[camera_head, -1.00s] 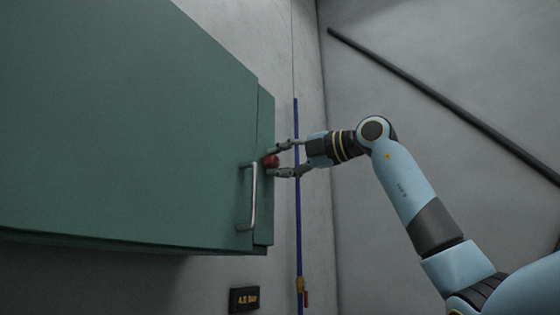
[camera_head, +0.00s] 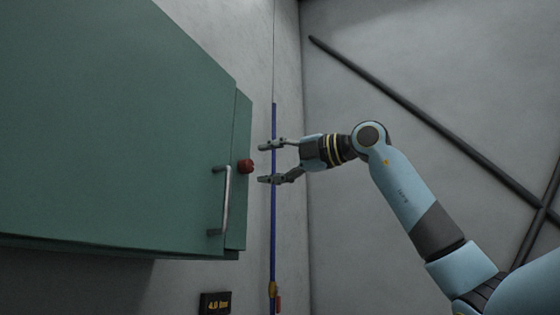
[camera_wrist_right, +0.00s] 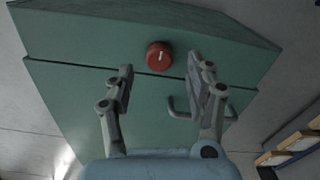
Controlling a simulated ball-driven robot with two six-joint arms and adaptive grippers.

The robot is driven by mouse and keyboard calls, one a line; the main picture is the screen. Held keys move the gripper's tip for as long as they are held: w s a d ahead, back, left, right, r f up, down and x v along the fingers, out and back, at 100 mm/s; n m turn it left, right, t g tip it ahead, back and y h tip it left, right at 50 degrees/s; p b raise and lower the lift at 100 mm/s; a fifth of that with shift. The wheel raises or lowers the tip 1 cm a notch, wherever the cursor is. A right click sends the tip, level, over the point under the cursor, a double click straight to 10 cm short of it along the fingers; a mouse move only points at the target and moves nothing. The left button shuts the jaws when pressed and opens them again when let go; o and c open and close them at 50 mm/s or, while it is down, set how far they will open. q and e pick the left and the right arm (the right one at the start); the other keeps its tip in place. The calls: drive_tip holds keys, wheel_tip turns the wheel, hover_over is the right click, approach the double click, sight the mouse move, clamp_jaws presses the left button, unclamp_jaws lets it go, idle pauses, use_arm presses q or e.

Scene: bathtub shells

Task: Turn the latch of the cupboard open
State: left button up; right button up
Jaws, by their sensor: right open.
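The green cupboard (camera_head: 110,130) is mounted on the wall and fills the left of the head view. Its red latch knob (camera_head: 245,166) sits on the narrow strip beside the door. In the right wrist view the red latch (camera_wrist_right: 159,56) faces the camera with a short white mark that looks roughly upright. My right gripper (camera_head: 264,163) is open and empty, a small gap to the right of the latch. In the right wrist view its fingertips (camera_wrist_right: 161,66) stand to either side of the latch, apart from it. My left gripper is not in view.
A metal bar handle (camera_head: 225,200) stands out from the door just below and left of the latch. A blue pipe (camera_head: 273,220) runs down the wall behind my right gripper. A small dark display (camera_head: 215,303) is below the cupboard. Dark diagonal bars (camera_head: 430,122) cross the right wall.

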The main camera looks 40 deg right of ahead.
drive_tip(key=shift+v, duration=1.8)
drive_tip(key=shift+f, duration=0.1)
